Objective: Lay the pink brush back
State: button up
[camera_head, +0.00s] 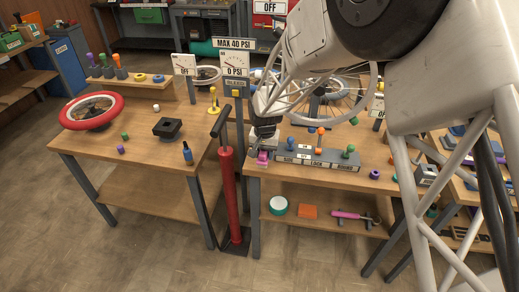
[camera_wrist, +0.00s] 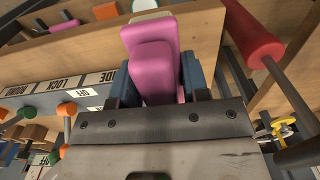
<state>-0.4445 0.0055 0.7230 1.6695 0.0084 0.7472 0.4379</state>
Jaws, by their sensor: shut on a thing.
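My gripper (camera_head: 264,143) is at the front left edge of the right-hand bench, by the labelled grey block. It is shut on a pink, two-lobed thing (camera_head: 262,157), which I take for the pink brush. In the wrist view this brush (camera_wrist: 152,60) sits between the two blue fingers of my gripper (camera_wrist: 155,82). Its lower part is hidden by the gripper body. I cannot tell whether it touches the bench. A long pink-handled tool (camera_head: 346,214) lies on the lower shelf; part of it also shows in the wrist view (camera_wrist: 65,26).
The grey block (camera_head: 318,158) with coloured knobs stands right of my gripper. A red floor pump (camera_head: 228,185) stands close on the left. A wheel (camera_head: 325,92) is behind. The lower shelf (camera_head: 300,228) also holds an orange block (camera_head: 307,211) and a green-and-white roll (camera_head: 278,205).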

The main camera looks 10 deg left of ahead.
jog(key=shift+w+a+f, duration=0.1)
jog(key=shift+w+a, duration=0.35)
jog(key=shift+w, duration=0.45)
jog(key=shift+w+a+f, duration=0.1)
jog(key=shift+w+a, duration=0.3)
jog(key=shift+w, duration=0.55)
jog(key=shift+w+a+f, duration=0.1)
jog(key=shift+w+a, duration=0.35)
jog(key=shift+w, duration=0.45)
jog(key=shift+w+a, duration=0.2)
jog(key=shift+w, duration=0.25)
jog(key=shift+s+f, duration=0.1)
jog(key=shift+f, duration=1.65)
jog(key=o, duration=0.8)
jog(key=shift+f, duration=0.1)
jog(key=shift+o, duration=0.2)
notch_tip(320, 180, up, 12)
